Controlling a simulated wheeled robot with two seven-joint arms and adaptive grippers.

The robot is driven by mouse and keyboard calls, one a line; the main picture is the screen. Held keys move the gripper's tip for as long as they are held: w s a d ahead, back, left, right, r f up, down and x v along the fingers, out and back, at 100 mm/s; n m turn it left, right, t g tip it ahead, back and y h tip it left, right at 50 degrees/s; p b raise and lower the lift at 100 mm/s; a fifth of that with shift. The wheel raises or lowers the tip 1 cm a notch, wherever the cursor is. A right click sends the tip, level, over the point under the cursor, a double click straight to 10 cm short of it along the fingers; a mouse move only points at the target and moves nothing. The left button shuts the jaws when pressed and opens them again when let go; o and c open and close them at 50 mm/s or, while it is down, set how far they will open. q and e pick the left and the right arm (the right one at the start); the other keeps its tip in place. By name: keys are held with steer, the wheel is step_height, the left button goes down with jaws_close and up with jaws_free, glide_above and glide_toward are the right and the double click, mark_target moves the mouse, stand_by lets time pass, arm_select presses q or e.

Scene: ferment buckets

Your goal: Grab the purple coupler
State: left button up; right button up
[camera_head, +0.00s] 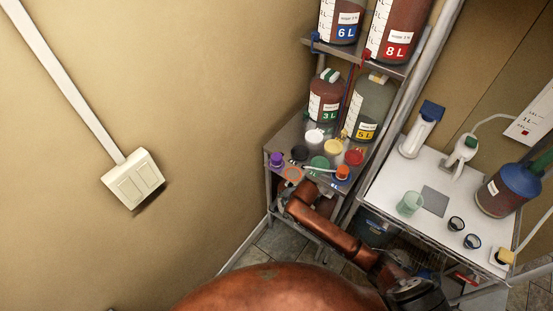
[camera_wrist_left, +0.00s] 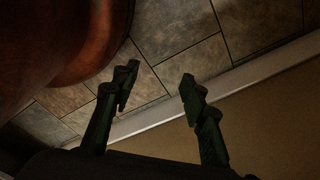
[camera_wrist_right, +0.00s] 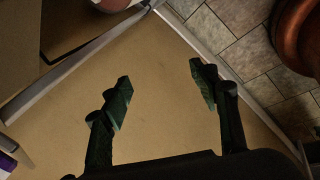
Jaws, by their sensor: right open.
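The purple coupler (camera_head: 276,159) stands upright at the left front corner of the lower shelf, among several coloured parts. In the right wrist view a purple and white thing (camera_wrist_right: 7,148) is cut off at the left edge; it may be the coupler. My right gripper (camera_wrist_right: 160,79) is open and empty, with wall and floor beyond its fingers. In the head view my right arm reaches to just below the shelf's front, and its fingers are hard to make out. My left gripper (camera_wrist_left: 157,82) is open and empty over floor and wall; it does not show in the head view.
An orange coupler (camera_head: 342,173), a red lid (camera_head: 354,157) and a green lid (camera_head: 319,162) share the shelf (camera_head: 284,143). Buckets stand behind and above. A white table (camera_head: 390,177) with a cup stands right.

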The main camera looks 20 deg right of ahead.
steer(key=w+a+r+n, duration=0.3)
steer(key=r+n, duration=0.1)
steer(key=r, duration=0.4)
step_height(320, 180, up, 14)
steer(key=n+h, duration=0.3)
steer(key=n, duration=0.8)
glide_above(277, 158)
steer(key=s, duration=0.3)
steer(key=shift+w+a+r+p, duration=0.15)
steer(key=shift+w+a+p, duration=0.1)
steer(key=shift+p, duration=0.1)
steer(key=shift+w+d, duration=0.15)
steer(key=x, duration=0.6)
steer(key=shift+w, duration=0.25)
steer(key=shift+w+f, duration=0.2)
steer(key=shift+f, duration=0.4)
arm_select(q)
steer(key=shift+s+d+r, duration=0.1)
steer(key=shift+s+r, duration=0.2)
steer(key=shift+r, duration=0.35)
arm_select(e)
steer(key=shift+c, duration=0.6)
steer(key=c, duration=1.2)
